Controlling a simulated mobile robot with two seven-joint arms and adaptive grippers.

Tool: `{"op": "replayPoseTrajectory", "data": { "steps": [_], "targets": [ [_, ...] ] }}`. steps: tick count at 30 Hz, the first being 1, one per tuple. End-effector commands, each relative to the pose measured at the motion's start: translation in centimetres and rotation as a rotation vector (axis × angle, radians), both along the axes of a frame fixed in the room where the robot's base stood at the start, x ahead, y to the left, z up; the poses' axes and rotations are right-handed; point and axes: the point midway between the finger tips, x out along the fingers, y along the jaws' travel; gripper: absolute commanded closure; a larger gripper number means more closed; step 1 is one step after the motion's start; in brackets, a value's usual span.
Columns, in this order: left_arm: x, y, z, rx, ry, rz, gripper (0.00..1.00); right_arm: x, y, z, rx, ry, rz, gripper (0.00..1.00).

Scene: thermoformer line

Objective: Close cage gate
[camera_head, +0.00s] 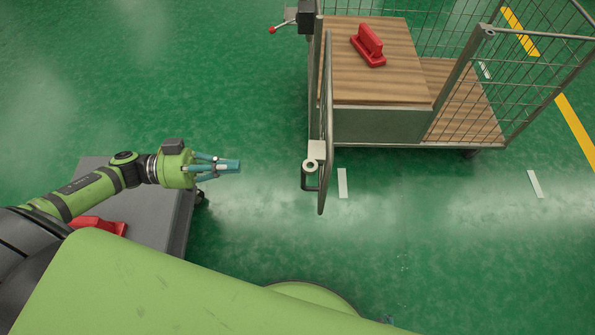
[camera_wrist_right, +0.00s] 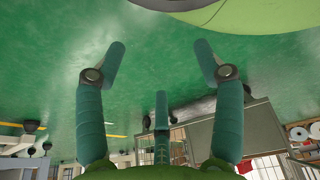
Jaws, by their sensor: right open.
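The cage gate (camera_head: 326,120) shows nearly edge-on in the head view, standing out from the left front corner of the cage trolley (camera_head: 383,125) towards me. It is open, and the trolley's front side is uncovered. A round-topped latch or handle (camera_head: 311,172) sits at the gate's near end. My left gripper (camera_head: 230,166) is left of the gate, apart from it, its fingers together and empty. My right gripper (camera_wrist_right: 160,65) is open and empty in the right wrist view, with floor between its fingers. In the head view, it is mostly hidden beyond my body.
A grey platform (camera_head: 145,215) with a red object (camera_head: 98,226) lies under my left arm. The green floor before the trolley is clear.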

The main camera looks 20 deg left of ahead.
Motion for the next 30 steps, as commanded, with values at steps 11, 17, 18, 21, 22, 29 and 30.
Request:
{"op": "replayPoseTrajectory", "data": {
  "steps": [11, 17, 18, 21, 22, 29, 30],
  "targets": [
    [-0.6, -0.7, 1.3, 0.008, 0.041, -0.077, 1.00, -3.4, -0.7, 0.1, -0.011, 0.066, -0.008, 0.31],
    [0.5, -4.8, 1.4, 0.006, 0.039, -0.075, 1.00, -5.0, -0.8, 0.4, -0.015, 0.102, -0.010, 0.31],
    [0.7, -5.7, 1.5, 0.005, 0.038, -0.076, 1.00, -5.4, -0.8, 0.5, -0.016, 0.109, -0.011, 0.31],
    [1.2, -7.7, 1.4, 0.006, 0.038, -0.075, 1.00, -6.2, -0.8, 0.7, -0.018, 0.125, -0.011, 0.31],
    [1.3, -8.3, 1.4, 0.006, 0.038, -0.074, 1.00, -6.4, -0.8, 0.7, -0.018, 0.129, -0.011, 0.31],
    [2.0, -11.2, 1.2, 0.009, 0.041, -0.074, 1.00, -7.6, -0.9, 1.0, -0.021, 0.155, -0.014, 0.31],
    [2.1, -11.4, 1.2, 0.010, 0.040, -0.074, 1.00, -7.8, -0.9, 1.0, -0.021, 0.158, -0.013, 0.31]
  ]
}}
